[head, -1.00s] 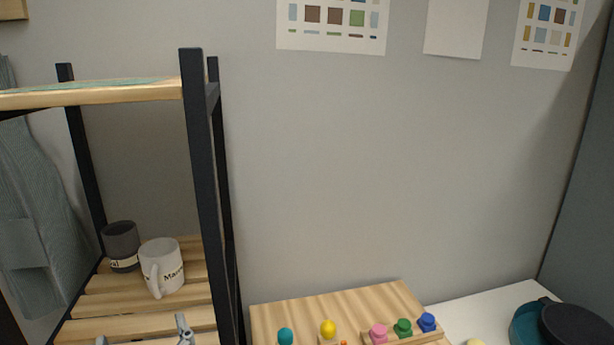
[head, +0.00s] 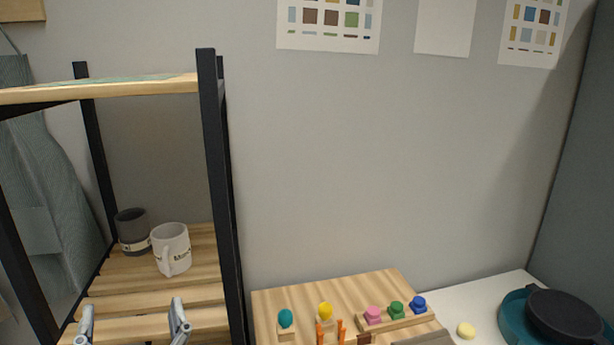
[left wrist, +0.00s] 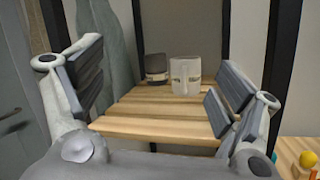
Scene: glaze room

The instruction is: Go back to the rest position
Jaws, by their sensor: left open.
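My left gripper (head: 132,325) is open and empty at the front of the slatted wooden shelf (head: 150,300), low in the head view. In the left wrist view its two fingers (left wrist: 160,88) stand wide apart, with the shelf between and beyond them. A white mug (head: 172,250) with dark lettering stands upright on the shelf, apart from the fingers. A dark grey mug (head: 132,232) with a pale band stands behind it to the left. Both mugs also show in the left wrist view, the white one (left wrist: 185,77) and the grey one (left wrist: 156,68). My right gripper is out of view.
Black posts (head: 220,200) frame the shelf, with an upper board (head: 110,91) above. A wooden board (head: 345,290) holds coloured knobs and orange tools. A teal dish with a black pan (head: 562,315) sits at the right. A grey apron (head: 45,210) hangs at the left.

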